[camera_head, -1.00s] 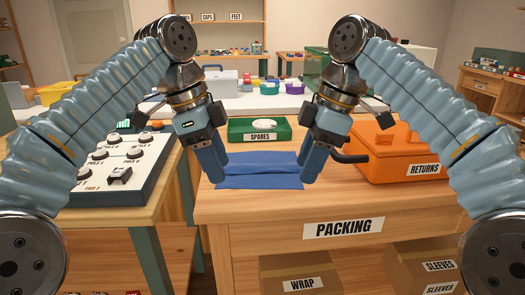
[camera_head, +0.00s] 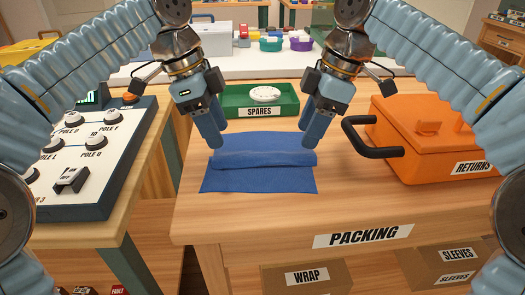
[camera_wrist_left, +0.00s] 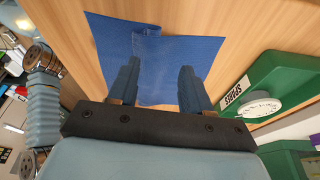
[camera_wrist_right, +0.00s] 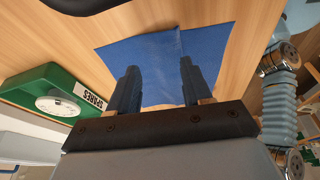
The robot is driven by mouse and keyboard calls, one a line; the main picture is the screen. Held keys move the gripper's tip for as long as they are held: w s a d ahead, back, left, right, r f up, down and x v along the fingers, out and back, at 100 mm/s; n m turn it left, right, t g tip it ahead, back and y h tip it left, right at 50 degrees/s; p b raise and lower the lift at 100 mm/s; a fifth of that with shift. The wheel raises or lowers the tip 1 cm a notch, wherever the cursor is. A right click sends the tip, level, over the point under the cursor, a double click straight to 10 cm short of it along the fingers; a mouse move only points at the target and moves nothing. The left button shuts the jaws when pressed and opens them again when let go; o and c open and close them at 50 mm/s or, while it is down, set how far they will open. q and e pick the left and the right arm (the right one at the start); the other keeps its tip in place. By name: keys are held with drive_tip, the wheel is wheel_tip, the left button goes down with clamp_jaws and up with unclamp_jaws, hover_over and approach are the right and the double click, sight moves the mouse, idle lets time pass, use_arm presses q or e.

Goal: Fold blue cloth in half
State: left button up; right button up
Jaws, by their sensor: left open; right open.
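The blue cloth (camera_head: 260,178) lies on the packing table, with a raised ridge or fold running across its middle from left to right. It also shows in the left wrist view (camera_wrist_left: 165,60) and in the right wrist view (camera_wrist_right: 160,52). My left gripper (camera_head: 215,143) is open at the cloth's left end, near the ridge. My right gripper (camera_head: 310,148) is open at the cloth's right end, near the ridge. Both wrist views show parted fingers over the cloth with nothing held between them. Whether the fingertips touch the cloth I cannot tell.
A green SPARES tray (camera_head: 232,104) with a white dial stands behind the cloth. An orange RETURNS box (camera_head: 430,140) with a black handle (camera_head: 372,140) stands close on the right. A dial panel (camera_head: 85,150) is on the left table. The table front is clear.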

sight(224, 157)
use_arm(q)
drive_tip(key=shift+f, duration=1.45)
use_arm(e)
drive_tip(key=shift+f, duration=1.4)
use_arm(q)
drive_tip(key=shift+f+b, duration=0.55)
drive_tip(key=shift+b, duration=0.05)
use_arm(e)
drive_tip(key=shift+f, duration=0.6)
use_arm(q)
drive_tip(key=shift+c, duration=0.2)
use_arm(e)
drive_tip(key=shift+r, duration=0.1)
drive_tip(key=shift+c, duration=0.2)
use_arm(q)
clamp_jaws()
use_arm(e)
clamp_jaws()
use_arm(q)
drive_tip(key=shift+r, duration=0.2)
use_arm(e)
drive_tip(key=shift+r, duration=0.1)
